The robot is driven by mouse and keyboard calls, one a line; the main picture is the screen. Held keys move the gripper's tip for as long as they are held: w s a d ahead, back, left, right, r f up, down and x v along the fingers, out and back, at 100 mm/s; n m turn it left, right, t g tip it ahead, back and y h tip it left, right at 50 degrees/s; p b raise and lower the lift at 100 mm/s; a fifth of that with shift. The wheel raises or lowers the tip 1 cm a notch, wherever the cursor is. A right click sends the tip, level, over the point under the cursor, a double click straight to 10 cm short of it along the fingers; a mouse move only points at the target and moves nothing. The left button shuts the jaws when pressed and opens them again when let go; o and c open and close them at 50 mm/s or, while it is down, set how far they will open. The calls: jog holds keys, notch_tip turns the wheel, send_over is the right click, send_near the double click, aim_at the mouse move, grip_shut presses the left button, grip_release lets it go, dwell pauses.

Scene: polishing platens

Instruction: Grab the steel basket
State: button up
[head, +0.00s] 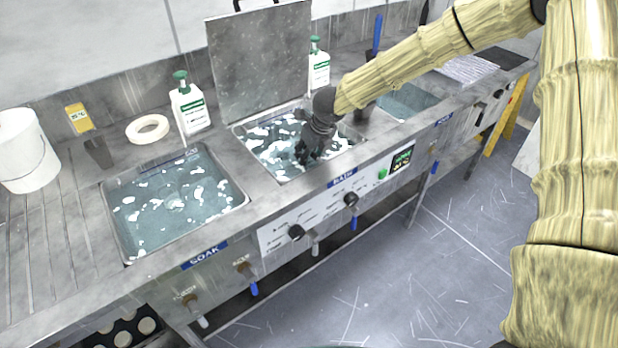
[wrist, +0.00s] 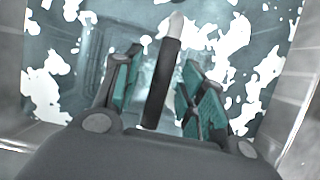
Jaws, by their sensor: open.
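My gripper (head: 307,156) is low over the foamy water of the middle tank (head: 243,138). In the wrist view its two teal-padded fingers (wrist: 160,92) are spread apart. A dark bar with a pale metal end (wrist: 163,80) stands between them, with a gap on both sides. It looks like a handle grip, perhaps the steel basket's. The basket's body is not clearly visible; water, foam and my gripper cover that area. Dim shapes show under the water in the wrist view.
The soak tank (head: 118,232) is at left, and another tank (head: 405,103) is at right. A raised grey lid (head: 260,62) stands behind the middle tank. White bottles (head: 189,108) stand along the back. A white bucket (head: 22,150) and a white ring (head: 148,129) are at left.

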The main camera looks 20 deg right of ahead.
grip_shut()
jog(key=shift+r, duration=0.2)
dwell(0.4)
